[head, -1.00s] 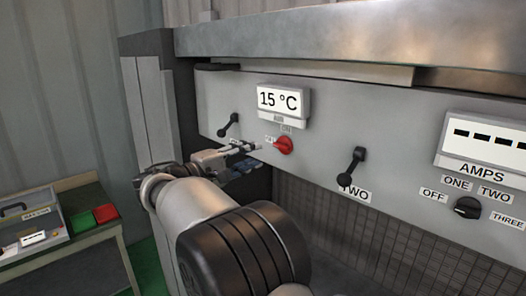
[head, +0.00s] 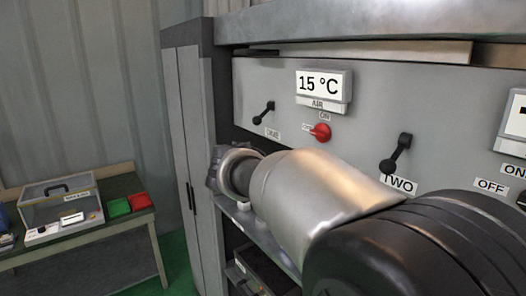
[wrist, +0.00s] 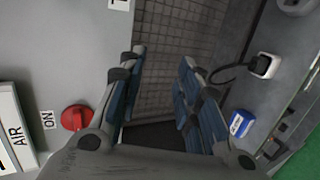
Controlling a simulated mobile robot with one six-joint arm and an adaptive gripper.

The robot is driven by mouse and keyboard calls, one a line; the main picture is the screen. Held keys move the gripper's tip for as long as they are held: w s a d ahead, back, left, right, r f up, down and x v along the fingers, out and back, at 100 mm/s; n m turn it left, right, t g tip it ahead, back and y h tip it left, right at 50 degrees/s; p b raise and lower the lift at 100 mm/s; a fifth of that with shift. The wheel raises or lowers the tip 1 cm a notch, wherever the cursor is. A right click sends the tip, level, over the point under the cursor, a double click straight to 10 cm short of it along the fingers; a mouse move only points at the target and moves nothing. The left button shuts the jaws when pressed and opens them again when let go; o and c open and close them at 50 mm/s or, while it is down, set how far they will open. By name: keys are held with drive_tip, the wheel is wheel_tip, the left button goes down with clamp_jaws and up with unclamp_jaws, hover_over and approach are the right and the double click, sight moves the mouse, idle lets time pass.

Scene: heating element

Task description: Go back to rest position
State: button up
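My gripper (wrist: 162,68) shows in the wrist view with its two blue-padded fingers apart and nothing between them. In the head view my arm reaches from the lower right toward the control panel (head: 270,85); the fingers are not clearly visible there. The red knob (head: 320,132) sits below the 15 °C air display (head: 322,86). The panel also has a black lever (head: 264,112) at left and another lever (head: 397,152) above the label TWO.
A grey cabinet (head: 187,120) stands left of the panel. A green table (head: 110,215) at left holds a clear-lidded box (head: 60,205) and green and red trays. Below the panel is a shelf (head: 262,236). The wrist view shows a blue-and-white item (wrist: 241,123) and a black cable.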

drive_tip(key=s+d+f+m+g+y+b, duration=0.1)
drive_tip(key=s+d+f+g+y+b, duration=0.25)
drive_tip(key=s+f, duration=0.55)
drive_tip(key=s+a+f+m+t+y+b, duration=0.1)
drive_tip(key=s+f+y+b, duration=0.3)
drive_tip(key=s+f, duration=0.6)
drive_tip(key=s+a+f+m+y+b, duration=0.3)
drive_tip(key=s+f+b, duration=0.4)
drive_tip(key=s+f, duration=0.4)
drive_tip(key=shift+s+m+t+y, duration=0.35)
drive_tip(key=shift+s+m+y, duration=0.2)
drive_tip(key=shift+s, duration=0.35)
drive_tip(key=shift+a+f, duration=0.1)
